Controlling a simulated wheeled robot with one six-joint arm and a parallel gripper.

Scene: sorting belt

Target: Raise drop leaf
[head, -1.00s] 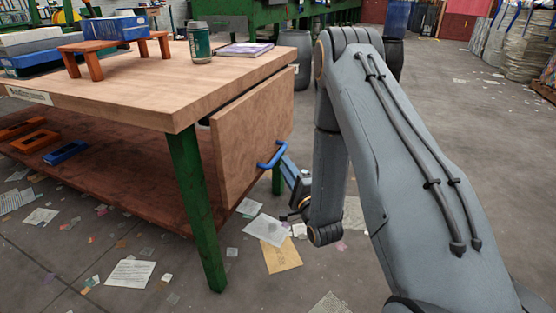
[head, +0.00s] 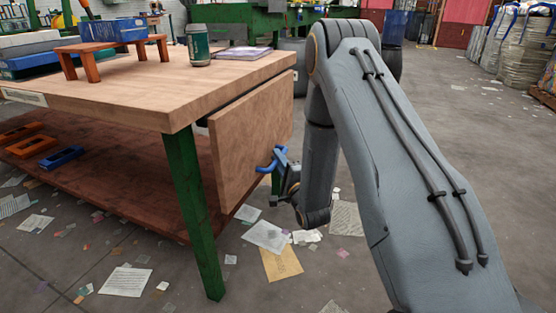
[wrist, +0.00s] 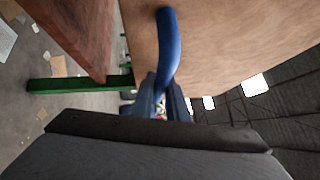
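The drop leaf (head: 250,130) is a wooden panel hanging down from the right end of the workbench (head: 130,90). It also fills the upper right of the wrist view (wrist: 240,35). A blue bar handle (head: 265,166) sticks out from its outer face, low down. In the wrist view the handle (wrist: 168,45) runs down to between my fingers. My gripper (head: 281,158) is at the handle's right end, with its fingers (wrist: 162,95) close together on either side of the bar. Part of the handle is hidden by the fingers.
A green leg (head: 195,215) stands under the bench's near corner, beside the leaf. A green tumbler (head: 198,48) and a purple book (head: 242,53) sit on the bench top near the hinged edge. Papers (head: 268,236) litter the floor.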

